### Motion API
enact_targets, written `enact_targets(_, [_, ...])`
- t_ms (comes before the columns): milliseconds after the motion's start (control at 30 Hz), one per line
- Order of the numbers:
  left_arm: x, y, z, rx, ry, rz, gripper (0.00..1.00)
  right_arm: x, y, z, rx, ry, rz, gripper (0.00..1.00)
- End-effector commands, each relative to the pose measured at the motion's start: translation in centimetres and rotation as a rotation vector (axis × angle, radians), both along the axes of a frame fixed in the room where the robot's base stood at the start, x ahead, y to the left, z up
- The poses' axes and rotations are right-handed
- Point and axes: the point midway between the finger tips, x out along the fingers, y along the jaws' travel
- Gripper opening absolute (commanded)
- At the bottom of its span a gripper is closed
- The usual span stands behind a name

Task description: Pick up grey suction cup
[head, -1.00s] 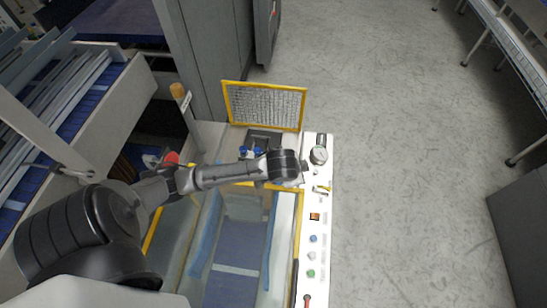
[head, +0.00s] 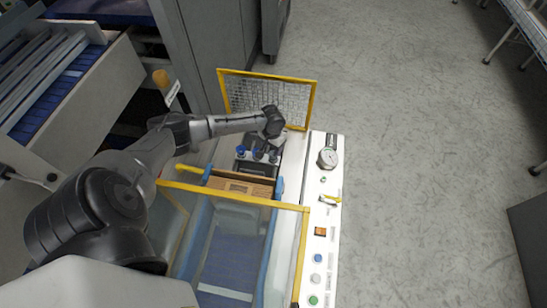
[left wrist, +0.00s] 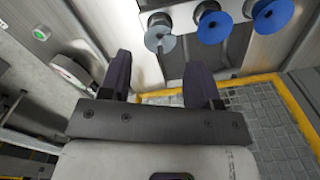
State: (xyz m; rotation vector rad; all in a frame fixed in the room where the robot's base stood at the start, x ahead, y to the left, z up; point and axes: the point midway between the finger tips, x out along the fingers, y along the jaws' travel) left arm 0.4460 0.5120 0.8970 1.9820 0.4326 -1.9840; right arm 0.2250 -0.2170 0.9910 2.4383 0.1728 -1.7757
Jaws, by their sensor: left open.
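The grey suction cup (left wrist: 160,36) hangs beside two blue suction cups, the nearer (left wrist: 212,24) and the farther (left wrist: 272,18), in the left wrist view. My left gripper (left wrist: 159,72) is open and empty, its two fingers pointing toward the cups. The grey cup lies just beyond the fingertips, roughly in line with the gap between them, and looks apart from them. In the head view the left gripper is mostly hidden under the wrist, above the cups; a blue cup (head: 241,150) shows there. My right gripper is not in view.
A yellow-framed mesh guard (head: 308,100) stands behind the cups. A cardboard box (head: 240,186) sits in front of them. A white control panel (head: 322,185) with a pressure gauge (head: 327,158) and buttons lies to the right. Open floor (head: 420,150) is further right.

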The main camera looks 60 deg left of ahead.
Motion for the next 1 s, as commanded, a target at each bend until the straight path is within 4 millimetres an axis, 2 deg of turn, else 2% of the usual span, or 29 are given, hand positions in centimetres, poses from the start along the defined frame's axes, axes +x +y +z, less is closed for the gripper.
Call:
enact_targets(133, [0.1, 0.0, -2.0, -0.001, 0.000, 0.001, 0.57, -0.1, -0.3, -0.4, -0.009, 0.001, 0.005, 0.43])
enact_targets(433, [0.1, 0.0, -3.5, 0.000, -0.001, -0.001, 0.57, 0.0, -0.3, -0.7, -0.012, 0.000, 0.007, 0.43])
enact_targets(700, [0.4, 0.2, -7.0, 0.000, 0.000, -0.002, 0.57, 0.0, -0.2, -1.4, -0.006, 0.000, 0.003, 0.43])
enact_targets(1000, [0.3, 0.2, -8.1, 0.001, 0.000, -0.002, 0.57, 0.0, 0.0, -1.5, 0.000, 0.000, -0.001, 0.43])
